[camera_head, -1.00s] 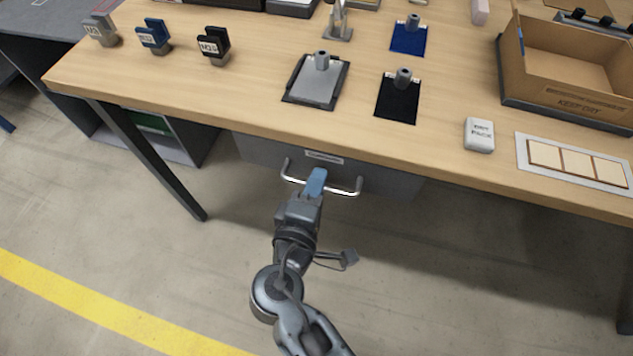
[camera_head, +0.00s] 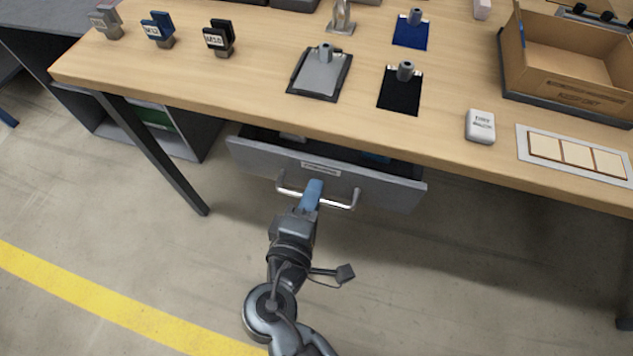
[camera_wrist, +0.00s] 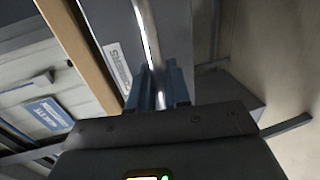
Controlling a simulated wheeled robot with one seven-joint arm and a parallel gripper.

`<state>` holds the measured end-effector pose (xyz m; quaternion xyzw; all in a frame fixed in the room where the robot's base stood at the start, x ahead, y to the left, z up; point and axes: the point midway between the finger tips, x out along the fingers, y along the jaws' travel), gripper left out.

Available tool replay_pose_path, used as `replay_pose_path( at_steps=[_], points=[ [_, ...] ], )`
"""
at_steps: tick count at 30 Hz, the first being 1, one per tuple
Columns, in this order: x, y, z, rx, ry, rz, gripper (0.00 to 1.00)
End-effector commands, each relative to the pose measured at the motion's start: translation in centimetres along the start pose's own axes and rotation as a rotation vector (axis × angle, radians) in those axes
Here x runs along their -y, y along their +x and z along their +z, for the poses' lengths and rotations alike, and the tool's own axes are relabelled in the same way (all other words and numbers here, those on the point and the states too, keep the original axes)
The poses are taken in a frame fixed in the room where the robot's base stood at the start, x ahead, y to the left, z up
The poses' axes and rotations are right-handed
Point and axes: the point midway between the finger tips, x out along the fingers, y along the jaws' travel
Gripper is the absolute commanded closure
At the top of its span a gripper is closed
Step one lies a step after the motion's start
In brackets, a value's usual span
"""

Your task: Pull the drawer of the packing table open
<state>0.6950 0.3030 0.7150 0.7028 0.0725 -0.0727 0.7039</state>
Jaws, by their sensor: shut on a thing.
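The grey drawer (camera_head: 385,190) hangs under the front edge of the packing table (camera_head: 240,105). It stands partly open, and a strip of its dark inside shows behind the front panel. A silver bar handle (camera_head: 340,205) runs across its front below a white label (camera_head: 320,167). My gripper (camera_head: 313,190) has blue fingers and is shut on the handle near its middle. In the wrist view the two blue fingertips (camera_wrist: 160,88) sit on either side of the handle bar (camera_wrist: 148,40). The drawer's contents are mostly hidden by the tabletop.
The table leg (camera_head: 150,150) and a grey shelf unit (camera_head: 180,135) stand left of the drawer. Clipboards (camera_head: 320,75), stamps, a white block (camera_head: 480,126) and a cardboard box (camera_head: 565,80) are on the tabletop. The floor in front is clear, with a yellow line (camera_head: 90,305).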

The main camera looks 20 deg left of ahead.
Motion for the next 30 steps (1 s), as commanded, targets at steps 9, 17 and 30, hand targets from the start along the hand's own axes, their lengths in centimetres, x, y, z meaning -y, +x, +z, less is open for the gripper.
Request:
replay_pose_path(
  at_steps=[9, 17, 30],
  points=[
    [1.7, -7.9, 0.0, -0.003, -0.003, -0.004, 1.00],
    [3.1, -14.5, 0.0, -0.002, -0.002, -0.003, 1.00],
    [4.4, -20.9, 0.0, 0.000, -0.001, -0.002, 1.00]
  ],
)
